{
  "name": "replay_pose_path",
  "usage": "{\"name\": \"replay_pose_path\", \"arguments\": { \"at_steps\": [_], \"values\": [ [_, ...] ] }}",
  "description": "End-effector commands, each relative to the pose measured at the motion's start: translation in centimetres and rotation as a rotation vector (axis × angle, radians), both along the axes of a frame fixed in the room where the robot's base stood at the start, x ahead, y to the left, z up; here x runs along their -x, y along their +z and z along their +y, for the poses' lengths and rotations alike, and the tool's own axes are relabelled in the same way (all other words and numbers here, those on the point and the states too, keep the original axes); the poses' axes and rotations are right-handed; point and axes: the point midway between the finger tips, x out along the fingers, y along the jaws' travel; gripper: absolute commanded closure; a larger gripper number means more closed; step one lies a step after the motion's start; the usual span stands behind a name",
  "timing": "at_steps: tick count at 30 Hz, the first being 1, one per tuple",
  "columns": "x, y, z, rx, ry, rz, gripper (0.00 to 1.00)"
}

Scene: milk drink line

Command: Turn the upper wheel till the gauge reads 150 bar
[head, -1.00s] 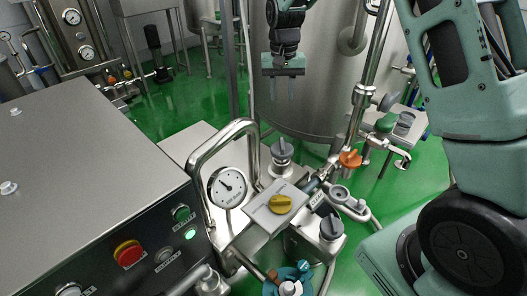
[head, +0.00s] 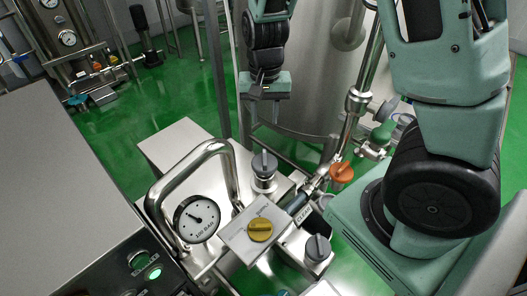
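The round white gauge (head: 197,219) faces me at the lower left, marked BAR. Its dark needle points up and left; the scale figures are too small to read. A grey wheel (head: 264,164) stands upright on the steel block behind the yellow knob (head: 260,230). A second grey wheel (head: 317,248) sits nearer me, to the right. The farther grey one appears to be the upper wheel. My gripper (head: 264,112) points down, beyond and above that wheel in the picture. Its two fingers are apart with nothing between them, and it touches no wheel.
A bent steel tube handle (head: 190,168) arches beside the gauge. An orange handle (head: 342,172) and pipework stand right of the wheels. The control cabinet (head: 60,190) fills the left, with a lit green button (head: 155,273). A large steel tank (head: 318,90) stands behind my gripper.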

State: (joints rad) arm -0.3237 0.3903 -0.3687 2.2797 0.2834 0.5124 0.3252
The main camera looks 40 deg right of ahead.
Motion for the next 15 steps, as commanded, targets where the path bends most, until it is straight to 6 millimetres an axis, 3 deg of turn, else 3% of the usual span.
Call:
{"name": "replay_pose_path", "arguments": {
  "at_steps": [15],
  "values": [
    [0.1,-10.9,-0.1,0.000,-0.004,0.005,0.66]
  ]
}}
